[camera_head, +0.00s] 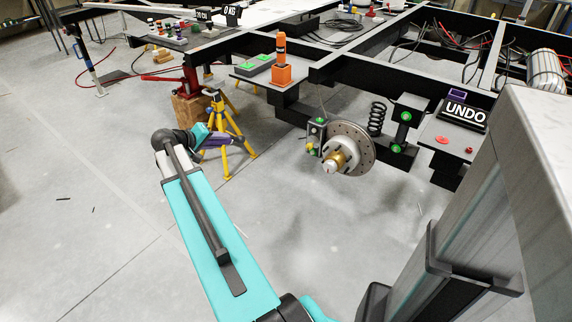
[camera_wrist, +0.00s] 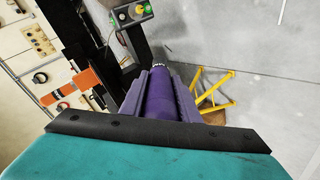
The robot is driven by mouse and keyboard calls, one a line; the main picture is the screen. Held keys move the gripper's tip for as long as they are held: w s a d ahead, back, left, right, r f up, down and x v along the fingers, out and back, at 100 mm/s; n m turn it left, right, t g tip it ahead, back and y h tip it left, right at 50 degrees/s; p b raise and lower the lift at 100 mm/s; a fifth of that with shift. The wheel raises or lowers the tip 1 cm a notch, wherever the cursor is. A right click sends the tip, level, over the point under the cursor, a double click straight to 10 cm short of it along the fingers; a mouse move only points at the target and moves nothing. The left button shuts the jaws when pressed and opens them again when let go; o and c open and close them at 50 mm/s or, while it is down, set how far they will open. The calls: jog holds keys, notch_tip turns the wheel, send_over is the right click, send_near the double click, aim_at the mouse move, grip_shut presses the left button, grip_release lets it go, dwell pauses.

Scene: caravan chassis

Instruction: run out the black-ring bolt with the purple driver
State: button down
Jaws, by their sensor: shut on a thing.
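My gripper (camera_wrist: 160,98) is shut on the purple driver (camera_wrist: 161,92), which lies lengthwise between the purple-grey jaws in the wrist view. In the head view, my gripper (camera_head: 215,141) is at the end of the teal arm, in front of the yellow stand and left of the brake disc. The driver cannot be told apart from the jaws there. The brake caliper (camera_head: 315,136) has green-ringed ends. I cannot make out a black-ring bolt for certain in either view.
A yellow jack stand (camera_head: 229,128) and red jack (camera_head: 188,77) stand by my gripper. An orange driver (camera_head: 281,50) stands in an orange holder. The brake disc (camera_head: 347,148) hangs under the black chassis (camera_head: 345,62). An UNDO sign (camera_head: 466,114) is right.

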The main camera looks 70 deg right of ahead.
jog(key=s+d+f+g+h+b, duration=0.1)
jog(key=s+d+f+h+b, duration=0.2)
jog(key=s+d+f+b, duration=0.4)
jog(key=s+d+f+g+h+b, duration=0.1)
jog(key=s+d+f+h+b, duration=0.2)
jog(key=s+d+f+b, duration=0.4)
jog(key=shift+s+d+f+m+b, duration=0.45)
jog(key=shift+s+d, duration=1.4)
jog(key=shift+s, duration=1)
jog(key=shift+f+b, duration=0.15)
jog(key=shift+b, duration=0.4)
